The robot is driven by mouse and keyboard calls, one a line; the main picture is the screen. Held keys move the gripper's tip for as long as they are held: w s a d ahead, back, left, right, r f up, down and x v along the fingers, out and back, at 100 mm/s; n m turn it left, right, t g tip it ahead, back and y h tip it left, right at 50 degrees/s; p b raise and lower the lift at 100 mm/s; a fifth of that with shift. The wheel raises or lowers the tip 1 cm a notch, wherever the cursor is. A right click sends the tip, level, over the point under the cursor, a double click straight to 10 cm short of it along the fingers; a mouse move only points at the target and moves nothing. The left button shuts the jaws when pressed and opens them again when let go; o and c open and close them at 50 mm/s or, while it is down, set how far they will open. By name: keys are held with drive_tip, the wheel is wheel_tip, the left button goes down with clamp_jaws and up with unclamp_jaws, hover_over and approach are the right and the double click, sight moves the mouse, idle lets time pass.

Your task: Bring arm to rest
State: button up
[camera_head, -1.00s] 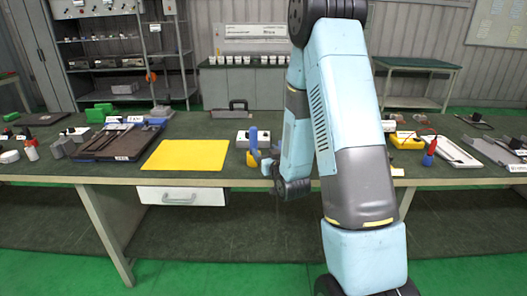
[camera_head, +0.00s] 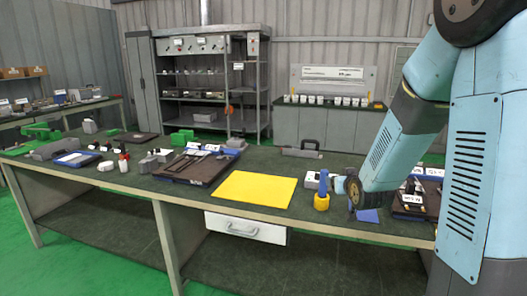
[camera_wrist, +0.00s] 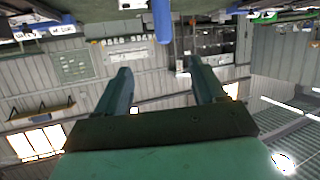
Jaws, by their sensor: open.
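My arm (camera_head: 470,150) fills the right side of the head view, bent down over the front of the workbench (camera_head: 130,178). My gripper shows in the wrist view (camera_wrist: 160,66), with its two fingers apart and nothing between them. In the head view the gripper is largely hidden by the dark wrist joint, so its exact height over the bench is unclear. A blue-handled tool with a yellow lower part (camera_head: 322,190) stands upright on the bench, just left of the wrist joint. A blue handle also shows ahead of the fingers in the wrist view (camera_wrist: 161,20).
A yellow mat (camera_head: 254,190) lies flat on the bench, with a dark tray (camera_head: 185,167) to its left. A blue piece (camera_head: 368,215) and a labelled dark tray (camera_head: 410,208) lie near my arm. Shelving (camera_head: 208,85) stands behind. Green floor (camera_head: 100,270) is open in front.

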drive_tip(key=s+r+g, duration=0.2)
drive_tip(key=s+r, duration=0.2)
drive_tip(key=s, duration=0.6)
drive_tip(key=s+a+r+g, duration=0.1)
drive_tip(key=s+r+g, duration=0.2)
drive_tip(key=s, duration=0.8)
drive_tip(key=s+r+m+g, duration=0.1)
drive_tip(key=s+r+g, duration=0.2)
drive_tip(key=s, duration=0.8)
wheel_tip(320, 180, up, 2)
drive_tip(key=shift+a+r, duration=0.15)
drive_tip(key=shift+a, duration=0.15)
